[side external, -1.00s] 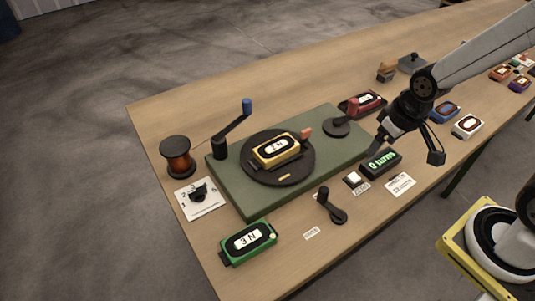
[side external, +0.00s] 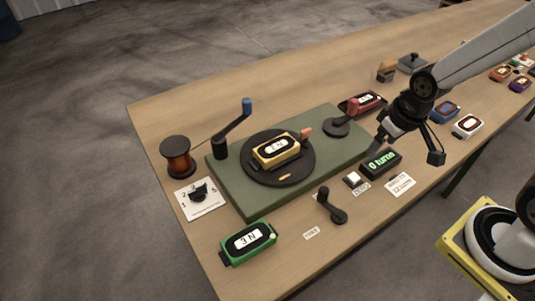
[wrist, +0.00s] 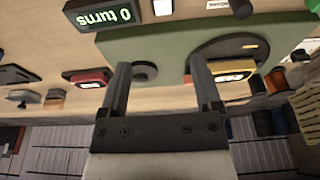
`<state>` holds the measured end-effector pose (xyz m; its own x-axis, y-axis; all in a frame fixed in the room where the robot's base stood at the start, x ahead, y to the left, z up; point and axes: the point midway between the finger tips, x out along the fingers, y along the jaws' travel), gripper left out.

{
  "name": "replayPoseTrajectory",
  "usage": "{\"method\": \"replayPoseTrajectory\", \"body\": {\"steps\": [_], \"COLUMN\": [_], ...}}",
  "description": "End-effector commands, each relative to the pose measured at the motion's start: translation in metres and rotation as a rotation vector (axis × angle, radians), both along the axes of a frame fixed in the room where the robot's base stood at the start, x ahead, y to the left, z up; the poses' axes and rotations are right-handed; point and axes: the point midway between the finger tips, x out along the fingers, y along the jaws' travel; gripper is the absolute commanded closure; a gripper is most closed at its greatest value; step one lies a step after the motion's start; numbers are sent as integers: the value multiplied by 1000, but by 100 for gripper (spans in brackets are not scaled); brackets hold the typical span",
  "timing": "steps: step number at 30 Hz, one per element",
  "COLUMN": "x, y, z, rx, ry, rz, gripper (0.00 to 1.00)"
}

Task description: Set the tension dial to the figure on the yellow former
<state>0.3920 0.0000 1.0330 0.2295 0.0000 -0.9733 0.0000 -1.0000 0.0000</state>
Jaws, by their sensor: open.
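The yellow former (side external: 276,161) sits on a round black turntable (side external: 255,179) on the green base. Its white label is small and seems to read "2 N". The tension dial (side external: 199,190) is a black knob on a white numbered card at the left of the table, beside the copper spool. Which figure its pointer faces is too small to tell. My gripper (side external: 376,151) is open and empty at the right end of the green base, well away from the dial. In the wrist view my gripper (wrist: 158,68) has its fingers apart, with part of the yellow former (wrist: 232,77) by one finger.
A green box (side external: 248,253) marked "3 N" lies at the front left. A blue-knobbed crank (side external: 233,123) rises from the green base (side external: 222,187). The copper spool (side external: 177,163) stands behind the dial. A "0 turns" counter (side external: 382,163) and a black lever (side external: 330,207) are at the front.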

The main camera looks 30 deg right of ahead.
Motion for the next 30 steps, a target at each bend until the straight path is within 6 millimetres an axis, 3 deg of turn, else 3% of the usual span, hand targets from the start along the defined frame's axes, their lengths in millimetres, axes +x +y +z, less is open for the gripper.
{"method": "replayPoseTrajectory", "body": {"steps": [4, 7, 14, 20, 30], "x": [0, 1, 18, 56, 134], "y": [0, 0, 9, 34, 109], "z": [0, 0, 1, 2, -5], "rx": [0, 0, -1, -2, 15], "ry": [0, 0, 4, 14, 16], "rz": [0, 2, 69, 237, 642], "gripper": [18, 43, 43, 43, 43]}}
